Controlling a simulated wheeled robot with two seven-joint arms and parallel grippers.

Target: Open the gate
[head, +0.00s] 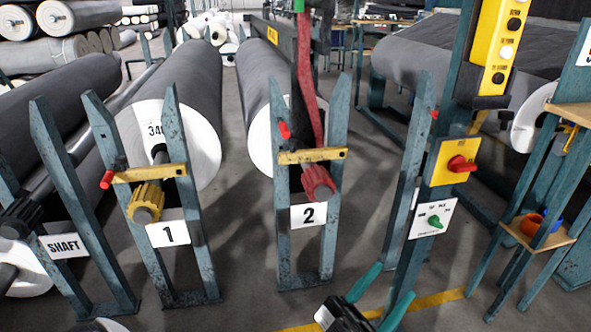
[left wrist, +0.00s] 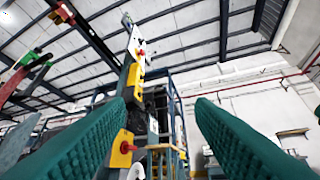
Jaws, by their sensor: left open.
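Two stands each have a yellow bar across their teal posts: the bar over label 1 (head: 150,173) and the bar over label 2 (head: 312,156). Each bar has a small red handle at its left end. I cannot tell which of these is the gate. Both bars lie across their posts. My left gripper (head: 395,281) is open and empty at the bottom, right of stand 2 and in front of the switch post. In the left wrist view its teal fingers (left wrist: 160,108) are wide apart with nothing between them. My right gripper is not in view.
The switch post carries a yellow box with a red knob (head: 461,164), a white plate with a green knob (head: 433,221) and a button box (head: 497,48). Large grey rolls (head: 184,85) lie behind the stands. A shelf rack stands at right.

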